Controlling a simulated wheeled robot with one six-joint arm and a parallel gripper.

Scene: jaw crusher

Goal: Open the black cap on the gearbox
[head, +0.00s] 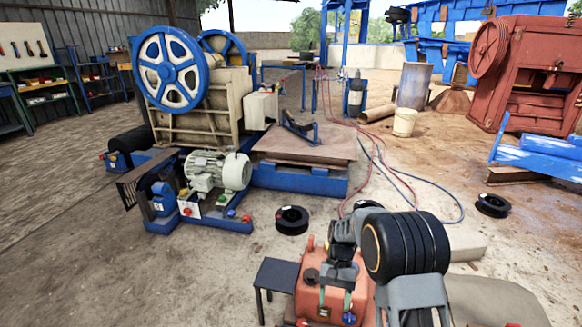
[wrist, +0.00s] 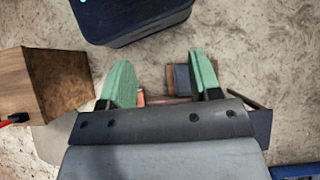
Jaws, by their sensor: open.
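An orange-red housing (head: 312,300), which looks like the gearbox, stands at the bottom centre of the head view. A small round black cap (head: 311,275) shows on its upper face, left of my wrist. My gripper (head: 335,303) hangs in front of the housing in this view, its green fingers pointing down and apart. In the wrist view my gripper (wrist: 163,75) is open, with nothing held between the fingers. Part of the housing is hidden behind my arm. I cannot make out the cap in the wrist view.
A small dark table (head: 276,274) stands left of the housing. A jaw crusher with blue wheels (head: 169,70) and a grey motor (head: 217,171) stand farther back. A black ring (head: 292,219) lies on the floor. In the wrist view, a brown box (wrist: 62,82) is at left and a dark blue object (wrist: 135,22) at top.

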